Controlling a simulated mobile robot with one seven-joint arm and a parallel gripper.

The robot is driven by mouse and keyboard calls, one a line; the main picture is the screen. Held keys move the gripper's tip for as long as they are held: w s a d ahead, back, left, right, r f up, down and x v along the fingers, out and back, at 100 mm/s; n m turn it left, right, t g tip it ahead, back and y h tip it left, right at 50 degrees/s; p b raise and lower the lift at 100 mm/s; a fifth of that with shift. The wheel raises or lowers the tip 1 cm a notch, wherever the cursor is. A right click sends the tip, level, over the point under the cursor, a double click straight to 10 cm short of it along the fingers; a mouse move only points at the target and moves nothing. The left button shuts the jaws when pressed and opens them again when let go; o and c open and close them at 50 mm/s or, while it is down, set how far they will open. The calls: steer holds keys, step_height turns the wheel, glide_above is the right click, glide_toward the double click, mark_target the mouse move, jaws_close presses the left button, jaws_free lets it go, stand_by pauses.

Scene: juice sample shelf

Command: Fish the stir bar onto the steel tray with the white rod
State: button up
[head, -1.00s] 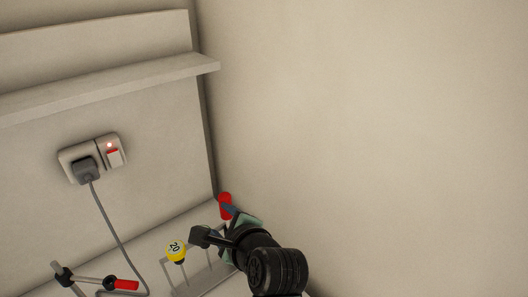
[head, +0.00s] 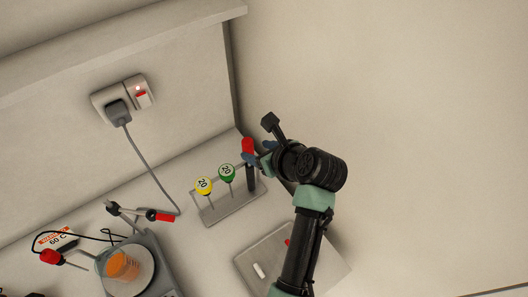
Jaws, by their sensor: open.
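The steel tray (head: 276,258) lies at the bottom middle of the head view, partly behind my arm. A short white rounded piece (head: 259,270) lies on it; it looks like a stir bar, but I cannot be sure. A small red bit shows at the arm's edge over the tray. A beaker of orange liquid (head: 122,266) stands on a stirrer plate; I see no bar inside. No long white rod is recognisable. My gripper (head: 257,158) is open by a red-topped dark tool (head: 248,150) at the rack's right end. Whether it touches the tool is unclear.
The rack (head: 226,209) also holds a yellow-headed piece (head: 203,186) and a green-headed piece (head: 227,173), both marked 20. A clamp (head: 160,216), a red-handled probe (head: 52,257) and cables lie left. A wall socket (head: 124,99) and shelf are behind; a wall rises right.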

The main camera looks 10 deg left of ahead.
mark_target(251, 148)
steer(key=b+x, duration=0.2)
steer(key=x, duration=0.2)
steer(key=shift+w+a+f, duration=0.15)
steer(key=shift+w+f, duration=0.05)
steer(key=shift+f, duration=0.05)
steer(key=shift+b+x, duration=0.5)
steer(key=shift+x, duration=0.55)
jaws_close()
